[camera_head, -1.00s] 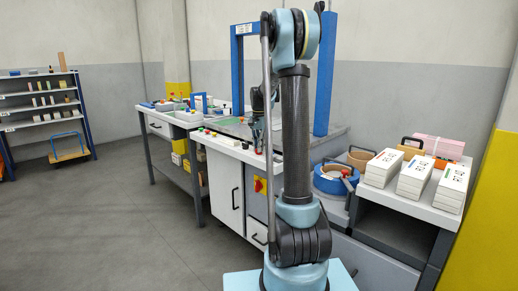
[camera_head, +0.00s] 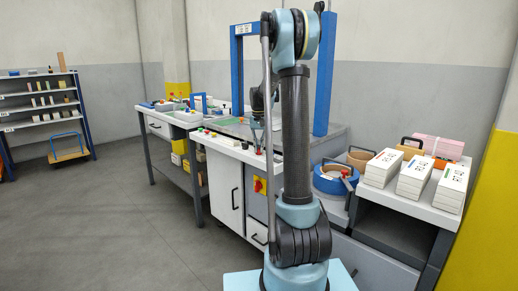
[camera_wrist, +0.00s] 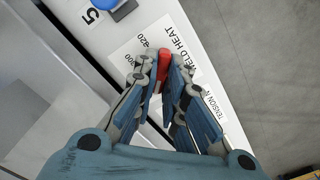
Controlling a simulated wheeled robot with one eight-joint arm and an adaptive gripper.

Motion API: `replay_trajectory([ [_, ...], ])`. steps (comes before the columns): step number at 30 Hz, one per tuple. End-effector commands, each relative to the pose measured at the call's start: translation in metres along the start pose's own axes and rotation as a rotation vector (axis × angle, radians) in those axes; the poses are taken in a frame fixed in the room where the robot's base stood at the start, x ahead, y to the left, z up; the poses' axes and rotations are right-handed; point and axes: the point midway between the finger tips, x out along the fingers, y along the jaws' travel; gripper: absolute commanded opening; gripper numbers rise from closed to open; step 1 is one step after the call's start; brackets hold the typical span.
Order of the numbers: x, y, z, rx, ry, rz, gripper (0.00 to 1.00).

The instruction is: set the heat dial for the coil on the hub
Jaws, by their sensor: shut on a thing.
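The heat dial is a red knob (camera_wrist: 163,65) on a white panel in the wrist view. Beside it is a white label (camera_wrist: 160,38) reading "WELD HEAT", with numbers that look like 420 and 300. My gripper (camera_wrist: 164,72) is shut on the red knob, its blue-grey fingers on both sides of it. The fingers hide the knob's lower part and some of the scale, so I cannot tell its setting. In the head view my gripper (camera_head: 257,138) is over the machine's front panel. A blue coil (camera_head: 330,181) lies right of my arm; I cannot tell if it is on a hub.
A second label (camera_wrist: 215,105) begins with "TENSION". A blue button or knob (camera_wrist: 103,4) sits near the number 5. A blue arch (camera_head: 323,75) stands over the machine. White boxes (camera_head: 414,176) stand on the right bench. The floor (camera_head: 110,220) at left is clear.

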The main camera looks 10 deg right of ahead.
Motion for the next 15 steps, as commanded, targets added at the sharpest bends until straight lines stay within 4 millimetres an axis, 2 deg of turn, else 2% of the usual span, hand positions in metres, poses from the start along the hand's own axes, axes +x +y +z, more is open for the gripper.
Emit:
replay_trajectory([
  [15,-0.0005,-0.002,-0.0016,-0.037,0.004,-0.003,0.0],
])
